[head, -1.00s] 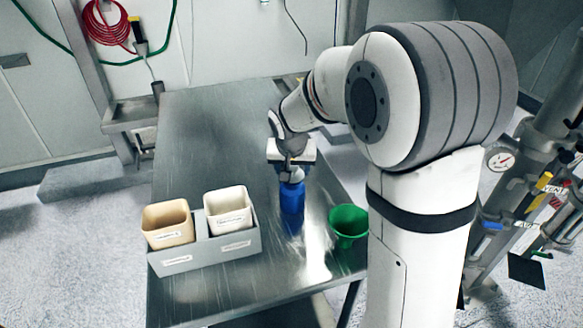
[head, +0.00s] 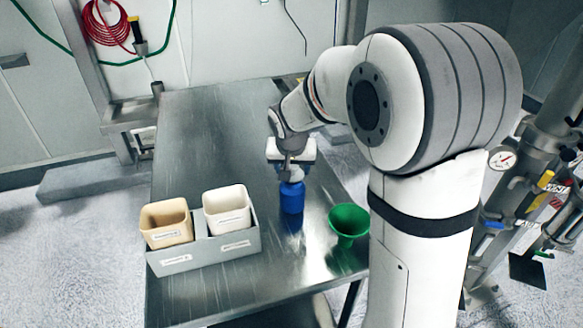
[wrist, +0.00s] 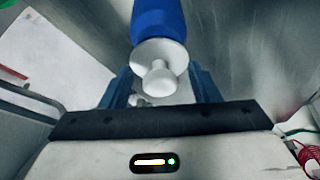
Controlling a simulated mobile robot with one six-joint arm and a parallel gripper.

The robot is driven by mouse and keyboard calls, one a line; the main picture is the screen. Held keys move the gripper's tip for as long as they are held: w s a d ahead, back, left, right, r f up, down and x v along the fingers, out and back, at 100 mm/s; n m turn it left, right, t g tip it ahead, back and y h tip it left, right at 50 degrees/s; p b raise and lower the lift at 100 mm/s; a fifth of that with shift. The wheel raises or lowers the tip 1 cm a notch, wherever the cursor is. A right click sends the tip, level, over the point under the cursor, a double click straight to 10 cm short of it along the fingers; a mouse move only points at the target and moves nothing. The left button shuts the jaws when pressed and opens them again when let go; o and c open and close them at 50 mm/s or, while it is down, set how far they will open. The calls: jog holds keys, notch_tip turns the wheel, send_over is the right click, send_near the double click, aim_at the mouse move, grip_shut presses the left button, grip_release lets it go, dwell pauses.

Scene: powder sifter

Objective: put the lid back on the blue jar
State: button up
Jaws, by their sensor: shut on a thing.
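The blue jar (head: 291,200) stands upright on the steel table, and its blue side shows at the top of the wrist view (wrist: 158,18). The white lid (wrist: 160,55), a disc with a round knob, is at the jar's mouth, in line with it; I cannot tell whether it is fully seated. My gripper (head: 290,172) points down right above the jar. In the wrist view my gripper (wrist: 160,82) has one blue finger on each side of the lid and is shut on it. In the head view my gripper mostly hides the lid.
A green funnel (head: 348,222) stands close to the right of the jar. A grey holder (head: 205,252) with a tan cup (head: 167,222) and a white cup (head: 227,210) is to the left. The back of the steel table (head: 215,125) is clear.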

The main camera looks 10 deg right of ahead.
dwell(0.3)
jog(key=o, duration=1.4)
jog(key=shift+o, duration=0.2)
jog(key=shift+r, duration=0.1)
jog(key=shift+r+p, duration=2.1)
jog(key=shift+r, duration=1.35)
jog(key=shift+c, duration=0.3)
grip_shut()
